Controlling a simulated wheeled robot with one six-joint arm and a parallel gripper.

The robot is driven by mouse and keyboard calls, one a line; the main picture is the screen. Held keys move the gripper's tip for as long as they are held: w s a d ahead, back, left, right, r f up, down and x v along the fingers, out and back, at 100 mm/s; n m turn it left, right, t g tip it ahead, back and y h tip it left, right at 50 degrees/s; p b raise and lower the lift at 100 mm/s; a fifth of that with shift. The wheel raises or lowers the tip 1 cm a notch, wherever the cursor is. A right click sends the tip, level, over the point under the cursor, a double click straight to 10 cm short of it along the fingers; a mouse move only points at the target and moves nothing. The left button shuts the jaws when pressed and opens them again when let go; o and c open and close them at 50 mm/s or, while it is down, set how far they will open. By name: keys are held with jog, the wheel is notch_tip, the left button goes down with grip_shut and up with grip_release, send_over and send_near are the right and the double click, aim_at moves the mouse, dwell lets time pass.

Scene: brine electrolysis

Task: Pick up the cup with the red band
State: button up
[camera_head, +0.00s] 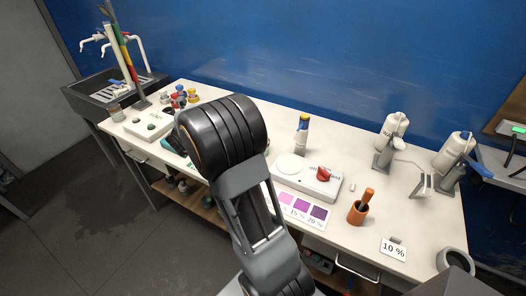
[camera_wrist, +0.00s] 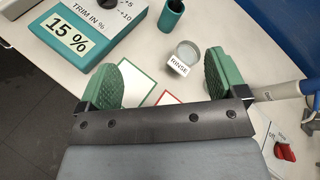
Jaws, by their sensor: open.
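I cannot make out a cup with a red band for certain in either view. In the wrist view, a small clear cup labelled RINSE (camera_wrist: 186,55) stands on the bench beyond my fingers. A dark teal cup (camera_wrist: 171,14) stands farther back at the top edge. My gripper (camera_wrist: 165,80) is open, its two green pads wide apart with nothing held between them. A green-bordered card (camera_wrist: 137,80) and a red-bordered card (camera_wrist: 168,98) lie below, partly hidden by my gripper. In the head view, my arm hides my gripper.
A teal box reading 15 % (camera_wrist: 72,36) is at the wrist view's upper left. In the head view, the white bench (camera_head: 335,222) holds a device with a red knob (camera_head: 322,174), an orange cup (camera_head: 358,212), and several small coloured items (camera_head: 180,98) at back left.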

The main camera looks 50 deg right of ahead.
jog(key=s+d+f+m+g+h, duration=0.1)
jog(key=s+d+f+m+g, duration=0.2)
jog(key=d+f+m, duration=0.1)
jog(key=s+d+f+m+g+h+p, duration=0.1)
jog(key=s+d+f+m+g, duration=0.2)
jog(key=d+f+m+g, duration=0.1)
jog(key=s+d+f+m+g+h, duration=0.1)
jog(key=s+d+f+m+g, duration=0.2)
jog(key=d+f+m, duration=0.2)
jog(key=shift+s+d+f+m+g+h+p, duration=0.1)
jog(key=shift+d+f+m+g+h+p, duration=0.1)
jog(key=shift+d+m, duration=0.45)
jog(key=shift+s+d+f+m+g+h+p, duration=0.1)
jog(key=shift+d+f+m, duration=0.05)
jog(key=shift+d+m, duration=0.45)
jog(key=shift+p+x, duration=1.25)
jog(key=shift+x, duration=1.75)
jog(key=shift+s+a+f, duration=0.1)
jog(key=shift+f, duration=0.05)
jog(key=c, duration=1.1)
